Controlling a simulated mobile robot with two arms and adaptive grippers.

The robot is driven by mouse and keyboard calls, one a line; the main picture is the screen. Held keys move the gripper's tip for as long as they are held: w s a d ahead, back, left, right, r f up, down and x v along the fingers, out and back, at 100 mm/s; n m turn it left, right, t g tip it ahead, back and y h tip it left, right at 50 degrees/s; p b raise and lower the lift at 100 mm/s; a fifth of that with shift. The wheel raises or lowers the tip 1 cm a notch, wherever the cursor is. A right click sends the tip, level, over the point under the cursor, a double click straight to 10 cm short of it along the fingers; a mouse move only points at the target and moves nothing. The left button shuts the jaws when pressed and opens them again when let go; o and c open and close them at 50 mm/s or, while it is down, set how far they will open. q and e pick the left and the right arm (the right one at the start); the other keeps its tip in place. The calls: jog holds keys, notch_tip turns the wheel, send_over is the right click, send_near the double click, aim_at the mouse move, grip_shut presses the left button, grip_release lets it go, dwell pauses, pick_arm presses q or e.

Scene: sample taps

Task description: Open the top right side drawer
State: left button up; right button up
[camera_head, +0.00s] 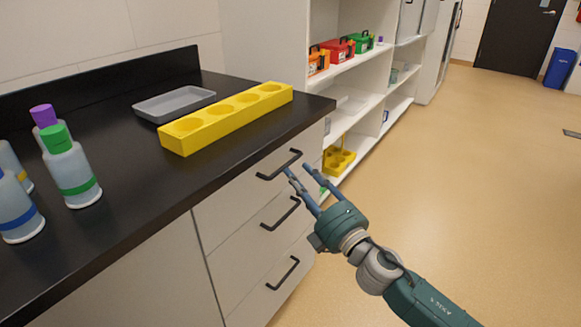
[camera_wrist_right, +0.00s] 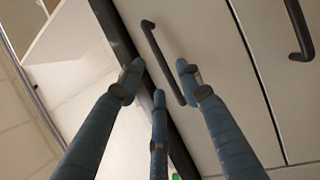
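The top drawer (camera_head: 232,192) is a grey-white front just under the black counter, and it looks closed and flush. Its black bar handle (camera_head: 279,166) is at the upper right of the front. My right gripper (camera_head: 298,168) has its blue fingers spread, with the tips close to the handle's right end. In the right wrist view, the handle (camera_wrist_right: 162,60) runs between the outer fingertips of the gripper (camera_wrist_right: 158,75). The fingers are apart around it; contact cannot be told. My left gripper is not in view.
Two more drawers with black handles (camera_head: 281,213) (camera_head: 283,273) lie below. The counter (camera_head: 130,215) holds a yellow rack (camera_head: 225,120), a grey tray (camera_head: 174,103) and several bottles (camera_head: 70,172). Open white shelves (camera_head: 353,100) stand beyond. The floor (camera_head: 480,180) at right is clear.

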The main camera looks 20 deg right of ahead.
aim_at(288, 165)
jog(key=shift+x, duration=2.35)
jog(key=shift+f, duration=0.1)
grip_shut()
